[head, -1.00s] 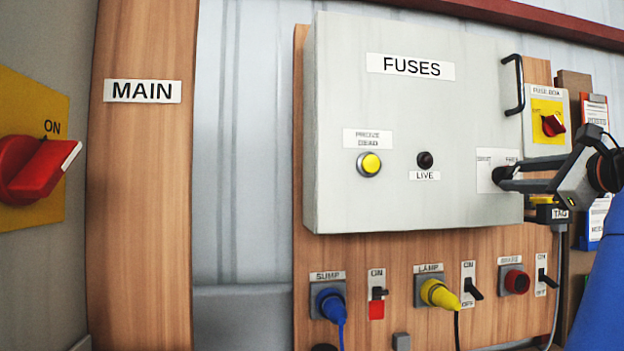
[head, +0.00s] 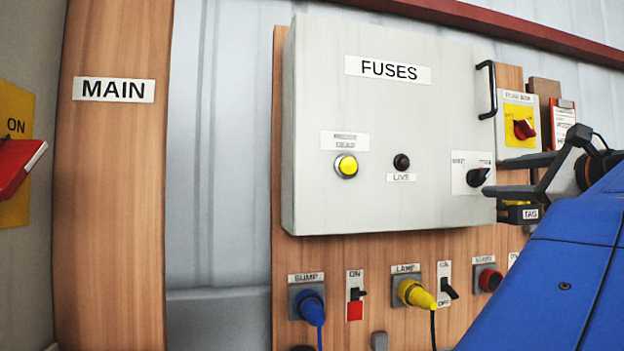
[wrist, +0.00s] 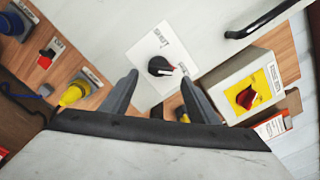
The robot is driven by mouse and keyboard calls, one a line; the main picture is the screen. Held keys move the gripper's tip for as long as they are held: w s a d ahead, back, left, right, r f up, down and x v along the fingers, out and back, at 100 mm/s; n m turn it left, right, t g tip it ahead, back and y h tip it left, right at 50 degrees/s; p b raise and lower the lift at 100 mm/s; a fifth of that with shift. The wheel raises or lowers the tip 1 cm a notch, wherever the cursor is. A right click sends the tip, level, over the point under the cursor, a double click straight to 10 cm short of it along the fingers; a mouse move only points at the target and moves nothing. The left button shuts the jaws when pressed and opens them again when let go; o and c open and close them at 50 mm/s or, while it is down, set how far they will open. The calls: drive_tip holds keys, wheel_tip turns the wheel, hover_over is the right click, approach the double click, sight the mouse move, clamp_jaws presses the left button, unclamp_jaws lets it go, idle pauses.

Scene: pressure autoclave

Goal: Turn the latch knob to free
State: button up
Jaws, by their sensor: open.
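The latch knob (head: 478,177) is a small black knob on a white plate at the lower right of the grey FUSES box (head: 385,130). The plate reads SHUT at its left; the right word is blurred in the head view. The knob's pointed end looks turned up and right, towards the right word. In the wrist view the knob (wrist: 160,66) shows a pale and red tip to the right. My gripper (head: 503,177) is open and empty, just right of the knob in the head view. In the wrist view its fingers (wrist: 159,80) stand either side, short of the knob.
A black door handle (head: 488,90) is above the knob. A red rotary switch (head: 524,129) on a yellow plate is close to the right. A yellow button (head: 346,166) and dark LIVE lamp (head: 402,162) are to the left. Plugs, including a yellow one (head: 415,293), and toggles are below.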

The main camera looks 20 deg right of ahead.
drive_tip(key=s, duration=1.4)
idle(0.6)
drive_tip(key=shift+s, duration=0.1)
idle(0.5)
